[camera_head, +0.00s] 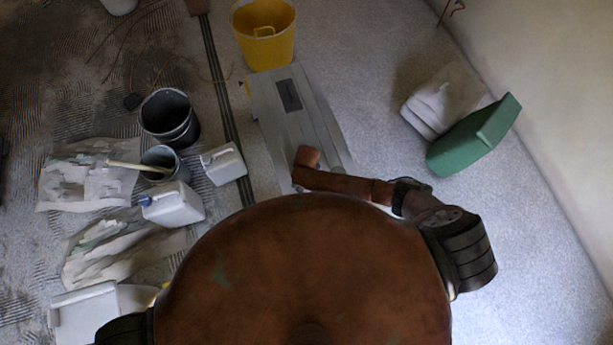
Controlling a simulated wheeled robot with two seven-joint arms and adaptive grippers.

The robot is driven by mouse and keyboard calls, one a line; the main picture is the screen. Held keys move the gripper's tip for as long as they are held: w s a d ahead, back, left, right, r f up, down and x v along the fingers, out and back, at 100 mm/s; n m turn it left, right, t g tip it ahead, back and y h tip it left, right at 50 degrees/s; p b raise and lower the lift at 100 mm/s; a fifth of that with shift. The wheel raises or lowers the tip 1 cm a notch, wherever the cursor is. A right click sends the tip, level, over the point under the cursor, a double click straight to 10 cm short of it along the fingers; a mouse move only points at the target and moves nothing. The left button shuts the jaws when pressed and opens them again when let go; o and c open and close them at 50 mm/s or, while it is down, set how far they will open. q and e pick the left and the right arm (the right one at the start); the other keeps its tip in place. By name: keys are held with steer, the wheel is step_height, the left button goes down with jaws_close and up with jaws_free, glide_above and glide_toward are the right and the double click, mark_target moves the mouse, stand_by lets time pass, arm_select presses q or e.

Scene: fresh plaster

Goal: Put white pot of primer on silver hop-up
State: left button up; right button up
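The silver hop-up (322,128) is a long grey platform with a dark patch on its top. It stands on the floor ahead of me, its near end partly hidden by my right arm. A white round tub (120,4) is cut off by the top edge at the left; it may be the white pot of primer, but I see no label. My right arm reaches left over the near end of the hop-up, and no gripper fingers show on it. Only a dark part of my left arm shows at the bottom left; its gripper is out of view.
A yellow bucket (262,48) stands just beyond the hop-up. Left are a black bucket (169,128), a grey bucket (160,156) with a stick, and white jerrycans (224,164) (176,204). A green container (474,138) and pale bag (444,98) lie right, near the wall.

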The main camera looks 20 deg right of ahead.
steer(key=shift+w+f+b, duration=0.15)
steer(key=shift+f+b, duration=0.25)
steer(key=shift+f, duration=1.2)
steer(key=shift+d, duration=0.1)
steer(key=shift+f, duration=0.15)
steer(key=o, duration=1.2)
steer(key=shift+o, duration=0.2)
step_height(320, 180, up, 12)
steer(key=p, duration=0.3)
